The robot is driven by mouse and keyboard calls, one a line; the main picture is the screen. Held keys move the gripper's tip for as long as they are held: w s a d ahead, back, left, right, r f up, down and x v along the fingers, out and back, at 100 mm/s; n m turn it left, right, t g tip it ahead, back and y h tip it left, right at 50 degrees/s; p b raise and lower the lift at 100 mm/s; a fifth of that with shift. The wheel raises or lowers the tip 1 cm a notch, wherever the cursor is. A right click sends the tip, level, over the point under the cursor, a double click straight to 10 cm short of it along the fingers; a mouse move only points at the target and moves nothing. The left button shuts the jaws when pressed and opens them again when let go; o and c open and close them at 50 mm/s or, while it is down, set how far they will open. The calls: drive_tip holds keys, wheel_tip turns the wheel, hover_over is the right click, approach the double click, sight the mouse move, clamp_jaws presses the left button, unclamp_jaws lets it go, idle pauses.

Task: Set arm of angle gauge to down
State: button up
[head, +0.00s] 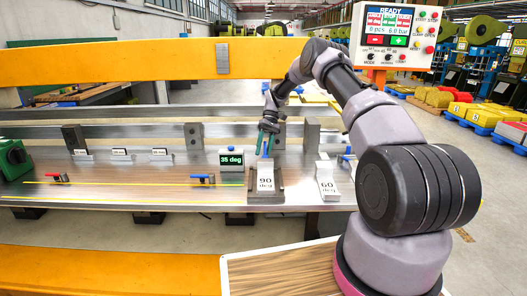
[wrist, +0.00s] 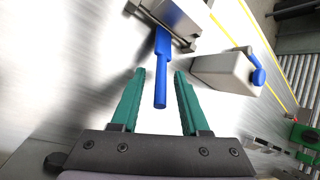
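A blue arm (wrist: 162,75) on a metal bracket (wrist: 185,22) points toward my gripper in the wrist view. In the head view the blue arm (head: 267,146) stands up behind the block marked "90 deg" (head: 265,178). The box reading "35 deg" (head: 231,160) has a blue knob and sits left of it; it also shows in the wrist view (wrist: 226,74). I cannot tell for certain which part is named the angle gauge. My gripper (wrist: 160,72) is open, with its green fingers on either side of the arm's end and a visible gap to each; it also shows in the head view (head: 268,130).
A block marked "60 deg" (head: 327,181) with a blue handle stands right of the bracket. A yellow beam (head: 130,62) crosses behind the bench. A control panel (head: 394,38) stands back right.

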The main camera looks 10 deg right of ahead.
drive_tip(key=shift+r, duration=0.1)
drive_tip(key=v, duration=1)
drive_tip(key=shift+w+r, duration=0.25)
drive_tip(key=shift+d, duration=0.1)
drive_tip(key=c, duration=0.5)
drive_tip(key=shift+h, duration=0.3)
clamp_jaws()
drive_tip(key=n+t+h, duration=0.3)
drive_tip(key=n+t, duration=1)
approach(265, 147)
drive_tip(key=shift+t+y, duration=0.3)
drive_tip(key=x, duration=0.7)
drive_tip(key=shift+s+d+f, duration=0.1)
drive_tip(key=shift+s+d, duration=0.1)
